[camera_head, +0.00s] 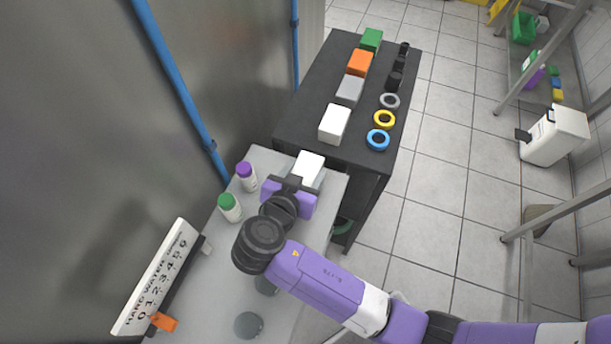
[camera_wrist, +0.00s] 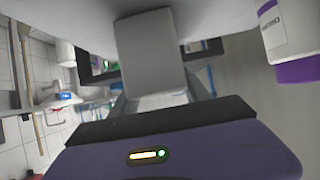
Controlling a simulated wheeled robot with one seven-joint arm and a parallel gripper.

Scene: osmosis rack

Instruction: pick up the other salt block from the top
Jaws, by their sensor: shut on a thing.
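A white block (camera_head: 309,166), which looks like a salt block, is held in my gripper (camera_head: 300,180) at the far end of the grey surface (camera_head: 262,158), close to the dark cabinet. In the wrist view the block (camera_wrist: 150,48) looks grey and sits between the two fingers of my gripper (camera_wrist: 158,98). My gripper is shut on it. Another white block (camera_head: 334,123) stands on the near end of the dark cabinet top (camera_head: 312,95), apart from my gripper. I cannot tell whether the held block touches the surface under it.
Grey (camera_head: 349,90), orange (camera_head: 359,62) and green (camera_head: 371,39) blocks line the cabinet top beside blue (camera_head: 377,139), yellow (camera_head: 384,119) and grey rings (camera_head: 390,101). Bottles with purple (camera_head: 245,175) and green caps (camera_head: 229,207) stand left of my gripper. Open tiled floor lies right.

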